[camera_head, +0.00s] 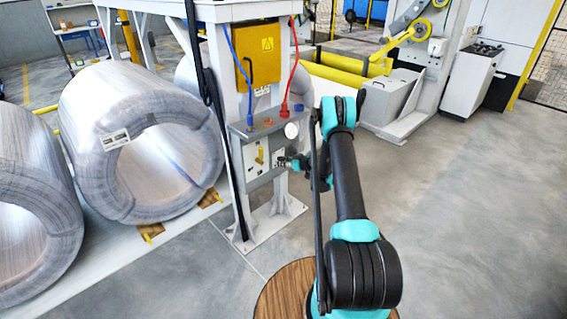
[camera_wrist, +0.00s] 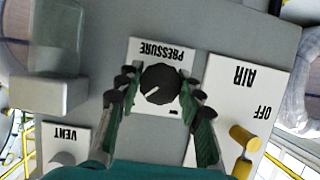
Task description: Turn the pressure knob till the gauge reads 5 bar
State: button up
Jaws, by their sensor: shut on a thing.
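The black pressure knob (camera_wrist: 161,84) sits on a white plate marked PRESSURE (camera_wrist: 146,52), which shows upside down in the wrist view. My gripper (camera_wrist: 159,92) has one finger on each side of the knob and is shut on it. A pale line on the knob's face points toward the lower left in that view. In the head view my gripper (camera_head: 284,162) is at the front of the grey panel (camera_head: 238,133), and the knob is hard to make out there. The round white gauge (camera_head: 291,130) is at the panel's upper right; its reading is too small to tell.
A yellow AIR valve handle (camera_wrist: 245,137), with OFF beside it, is close to my gripper. The VENT plate (camera_wrist: 66,140) is on the other side. Red (camera_head: 294,75) and blue (camera_head: 235,60) hoses run above the panel. Wrapped coils (camera_head: 85,110) stand left; floor to the right is clear.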

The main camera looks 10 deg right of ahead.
dwell(0.3)
jog(key=m+g+y, duration=0.1)
jog(key=m+y, duration=0.1)
jog(key=m, duration=0.2)
jog(key=shift+f+y, duration=0.1)
jog(key=shift+y, duration=0.2)
jog(key=m+y, duration=0.2)
jog(key=m, duration=0.2)
jog(key=shift+g+y, duration=0.4)
jog(key=shift+m, duration=0.4)
jog(key=o, duration=1.2)
jog(key=shift+c, duration=0.2)
jog(key=v, duration=1.2)
